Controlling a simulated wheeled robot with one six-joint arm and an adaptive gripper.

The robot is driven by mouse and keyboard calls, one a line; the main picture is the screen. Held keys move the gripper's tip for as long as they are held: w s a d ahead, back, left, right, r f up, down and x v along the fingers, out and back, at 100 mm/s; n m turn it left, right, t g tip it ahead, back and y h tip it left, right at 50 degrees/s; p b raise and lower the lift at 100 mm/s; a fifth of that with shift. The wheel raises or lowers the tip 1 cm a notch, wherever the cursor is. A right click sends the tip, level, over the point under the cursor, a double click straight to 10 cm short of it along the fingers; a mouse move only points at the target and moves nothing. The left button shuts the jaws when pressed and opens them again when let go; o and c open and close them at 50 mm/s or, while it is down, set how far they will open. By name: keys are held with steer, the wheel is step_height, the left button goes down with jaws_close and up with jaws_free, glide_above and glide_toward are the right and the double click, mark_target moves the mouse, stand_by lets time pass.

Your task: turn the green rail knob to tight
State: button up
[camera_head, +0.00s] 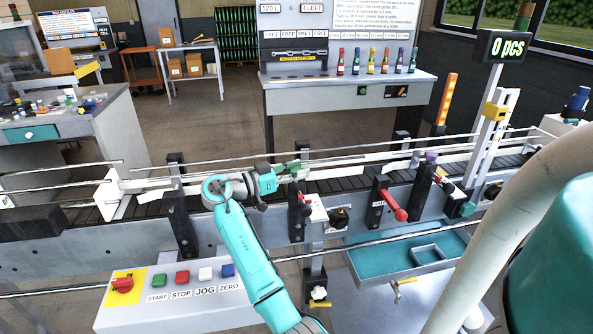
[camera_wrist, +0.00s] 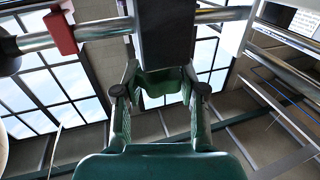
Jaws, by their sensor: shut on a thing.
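The green rail knob (camera_head: 294,165) is at the conveyor's near guide rail, in the middle of the head view. My gripper (camera_head: 284,176) reaches it from the left and is shut on it. In the wrist view, the two fingers of my gripper (camera_wrist: 160,92) stand on either side of a green part (camera_wrist: 160,82), below a dark block (camera_wrist: 165,40) on a metal rod. The fingers partly hide the knob, and I cannot read any mark for tight or loose.
A red lever (camera_head: 394,206), a black knob (camera_head: 339,218) and a purple knob (camera_head: 431,157) sit along the conveyor to the right. A teal tray (camera_head: 370,265) is below. A button panel (camera_head: 150,310) is at the front left. A long rail (camera_head: 385,238) crosses in front.

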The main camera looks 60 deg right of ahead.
mark_target(297, 169)
steer(key=shift+m+g+y, duration=1.6)
steer(key=shift+g, duration=0.3)
steer(key=o, duration=1.1)
steer(key=shift+o, duration=0.2)
step_height(297, 169, up, 10)
steer(key=shift+s, duration=0.1)
